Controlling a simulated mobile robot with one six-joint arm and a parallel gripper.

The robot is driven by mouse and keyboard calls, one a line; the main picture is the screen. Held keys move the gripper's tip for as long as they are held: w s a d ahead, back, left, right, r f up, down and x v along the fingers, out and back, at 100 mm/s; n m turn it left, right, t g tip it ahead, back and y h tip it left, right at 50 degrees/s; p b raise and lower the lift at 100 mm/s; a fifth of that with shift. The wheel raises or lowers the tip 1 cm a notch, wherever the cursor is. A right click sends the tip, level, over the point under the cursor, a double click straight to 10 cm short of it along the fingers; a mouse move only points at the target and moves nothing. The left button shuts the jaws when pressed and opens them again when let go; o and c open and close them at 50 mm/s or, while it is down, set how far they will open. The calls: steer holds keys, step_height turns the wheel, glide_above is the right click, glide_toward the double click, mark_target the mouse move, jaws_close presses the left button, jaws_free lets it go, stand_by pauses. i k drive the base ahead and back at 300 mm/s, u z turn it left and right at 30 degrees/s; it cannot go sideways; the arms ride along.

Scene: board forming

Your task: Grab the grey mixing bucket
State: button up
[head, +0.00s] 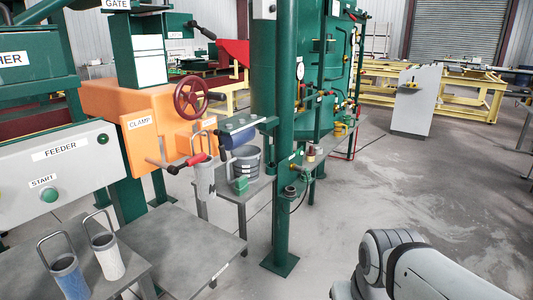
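A dark grey bucket (246,166) with light marks on its side stands upright on a small grey table (229,188) near the middle of the head view. My arm shows at the bottom right, well apart from the bucket. My gripper is outside the picture.
Blue (70,280) and white (107,257) handled canisters stand at lower left. A red-handled lever (188,163) and a green post (284,200) are close by.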

mark_target(245, 159)
steer(key=u, duration=0.3)
steer(key=i, duration=1.7)
steer(key=u, duration=0.3)
steer(key=k, duration=0.9)
steer(key=u, duration=0.2)
steer(key=i, duration=0.9)
steer(key=z, duration=0.05)
